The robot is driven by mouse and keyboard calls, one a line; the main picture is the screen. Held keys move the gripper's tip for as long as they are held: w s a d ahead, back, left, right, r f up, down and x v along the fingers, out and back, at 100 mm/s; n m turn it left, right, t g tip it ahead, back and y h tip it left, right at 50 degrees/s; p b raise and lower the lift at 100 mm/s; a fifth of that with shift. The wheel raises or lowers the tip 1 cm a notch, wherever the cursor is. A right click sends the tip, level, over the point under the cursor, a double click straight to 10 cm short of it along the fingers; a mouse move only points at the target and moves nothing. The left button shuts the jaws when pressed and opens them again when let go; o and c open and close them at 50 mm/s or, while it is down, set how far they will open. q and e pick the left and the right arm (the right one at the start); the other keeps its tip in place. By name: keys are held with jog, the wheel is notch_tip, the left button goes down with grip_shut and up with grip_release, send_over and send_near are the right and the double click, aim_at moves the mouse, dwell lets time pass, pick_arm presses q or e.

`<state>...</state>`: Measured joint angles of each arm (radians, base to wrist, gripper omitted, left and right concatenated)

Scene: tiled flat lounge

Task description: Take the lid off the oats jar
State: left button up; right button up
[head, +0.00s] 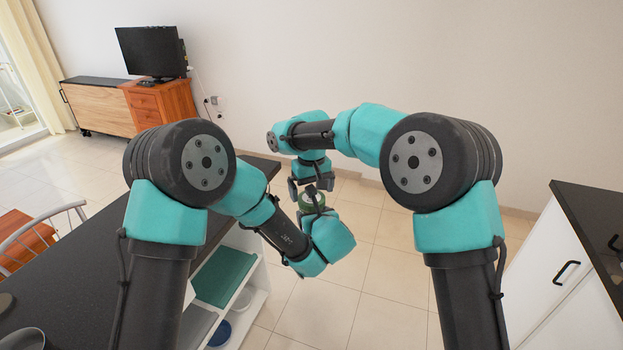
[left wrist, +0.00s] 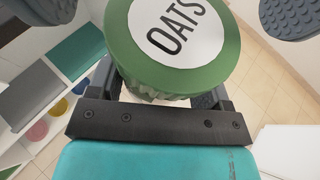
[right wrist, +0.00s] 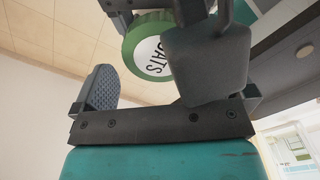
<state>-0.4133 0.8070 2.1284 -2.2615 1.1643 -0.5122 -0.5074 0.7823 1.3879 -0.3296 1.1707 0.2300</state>
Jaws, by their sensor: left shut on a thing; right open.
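The oats jar has a green lid (head: 312,199) with a white disc reading OATS. In the left wrist view the lid (left wrist: 218,62) sits on the jar, and only a pale sliver of the jar's body (left wrist: 155,97) shows below it. My left gripper (head: 311,207) is shut around the jar under the lid and holds it up in the air. My right gripper (head: 310,186) is open close to the lid, with its fingers spread apart. In the right wrist view the lid (right wrist: 150,55) lies beyond those fingers, partly hidden by the near one, and looks untouched.
A dark counter (head: 95,255) with open shelves (head: 235,300) runs along the left. A white cabinet with a dark top (head: 590,215) stands at the right. Tiled floor (head: 375,275) lies clear below the grippers. A television (head: 150,52) stands far back.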

jog(key=shift+f, duration=1.3)
jog(key=shift+c, duration=0.2)
jog(key=c, duration=0.7)
jog(key=o, duration=0.7)
jog(key=shift+o, duration=0.2)
jog(key=shift+r, duration=2.25)
